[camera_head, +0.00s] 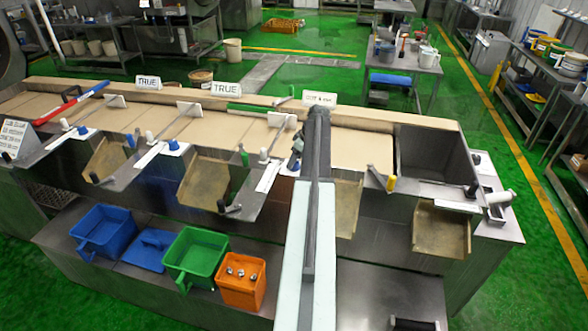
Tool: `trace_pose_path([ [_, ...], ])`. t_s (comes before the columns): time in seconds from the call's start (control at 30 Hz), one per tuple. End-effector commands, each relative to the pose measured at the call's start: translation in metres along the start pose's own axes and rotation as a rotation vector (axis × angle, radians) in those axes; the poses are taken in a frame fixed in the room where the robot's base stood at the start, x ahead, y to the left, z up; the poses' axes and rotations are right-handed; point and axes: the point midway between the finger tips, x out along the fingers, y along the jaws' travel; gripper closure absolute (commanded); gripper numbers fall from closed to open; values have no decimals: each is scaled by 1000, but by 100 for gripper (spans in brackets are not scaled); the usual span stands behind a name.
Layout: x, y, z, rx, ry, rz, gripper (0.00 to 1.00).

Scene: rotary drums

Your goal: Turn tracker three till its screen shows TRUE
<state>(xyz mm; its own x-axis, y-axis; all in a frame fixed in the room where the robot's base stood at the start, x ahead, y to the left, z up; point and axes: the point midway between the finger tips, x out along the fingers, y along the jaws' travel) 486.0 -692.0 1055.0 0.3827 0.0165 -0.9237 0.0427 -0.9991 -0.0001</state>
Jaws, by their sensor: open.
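Three small white trackers stand in a row along the back ledge of the counter. The left tracker (148,82) and the middle tracker (226,88) both read TRUE. The third tracker (320,98), on the right, shows other lettering too small to read surely; it is not TRUE. My arm reaches up from the bottom of the picture over the counter. My gripper (318,114) is at its far end, just in front of and below the third tracker. Its fingers are small and dark here, and I cannot tell whether they touch the tracker.
A dark metal basin (432,153) is to the right. Blue (104,230), green (196,253) and orange (242,282) bins stand on the lower shelf. Green floor lies behind the counter.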

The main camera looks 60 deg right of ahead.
Motion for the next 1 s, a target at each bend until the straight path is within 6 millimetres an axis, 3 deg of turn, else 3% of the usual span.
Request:
trace_pose_path([
  [0.03, 14, 0, 3, -1, 0, 0, 40],
  [0.1, 18, 0, 2, -1, 0, 0, 40],
  [0.37, 17, 0, -1, -1, 0, 0, 40],
  [0.5, 17, -1, -1, -1, 0, 0, 79],
  [0.6, 17, -1, -1, -1, 0, 0, 100],
  [1.0, 17, -1, -1, 78, 1, 35, 100],
])
